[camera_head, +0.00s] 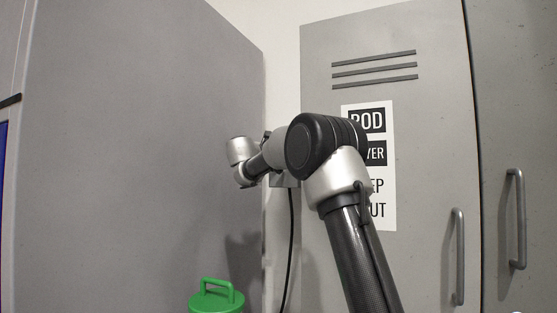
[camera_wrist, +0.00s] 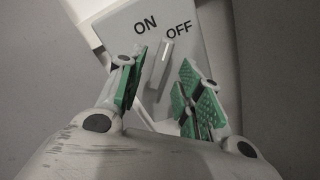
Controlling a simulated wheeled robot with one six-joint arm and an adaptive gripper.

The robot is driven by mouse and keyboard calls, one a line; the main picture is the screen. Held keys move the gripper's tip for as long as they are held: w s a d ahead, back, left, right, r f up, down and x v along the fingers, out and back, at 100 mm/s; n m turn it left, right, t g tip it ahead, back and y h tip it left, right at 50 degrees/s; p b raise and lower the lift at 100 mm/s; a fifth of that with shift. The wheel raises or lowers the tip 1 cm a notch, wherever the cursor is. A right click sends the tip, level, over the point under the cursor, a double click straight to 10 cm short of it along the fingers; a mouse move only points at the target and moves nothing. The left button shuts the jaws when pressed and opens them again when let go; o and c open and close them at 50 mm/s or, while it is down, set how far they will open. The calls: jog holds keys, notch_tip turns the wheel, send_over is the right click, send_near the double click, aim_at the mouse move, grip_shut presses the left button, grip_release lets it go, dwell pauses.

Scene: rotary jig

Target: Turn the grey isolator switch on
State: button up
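The grey isolator switch (camera_wrist: 196,50) fills the upper middle of the wrist view, with ON printed at its left and OFF at its right. Its pale lever (camera_wrist: 161,66) stands out with its upper end just below the left of OFF. My gripper (camera_wrist: 163,70) is open, with one green-padded finger on each side of the lever. A gap shows on both sides, so the lever does not look gripped. In the head view, my arm hides my gripper and most of the switch; only a small grey lower part (camera_head: 285,181) shows.
A black cable (camera_head: 291,235) hangs below the switch. A large grey cabinet (camera_head: 140,130) stands at left and a locker (camera_head: 420,130) with a paper sign (camera_head: 383,218) at right. A green lidded container (camera_head: 215,301) stands below my arm.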

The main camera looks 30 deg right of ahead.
jog(key=v, duration=0.8)
jog(key=shift+s+a, duration=0.25)
jog(key=shift+a, duration=0.05)
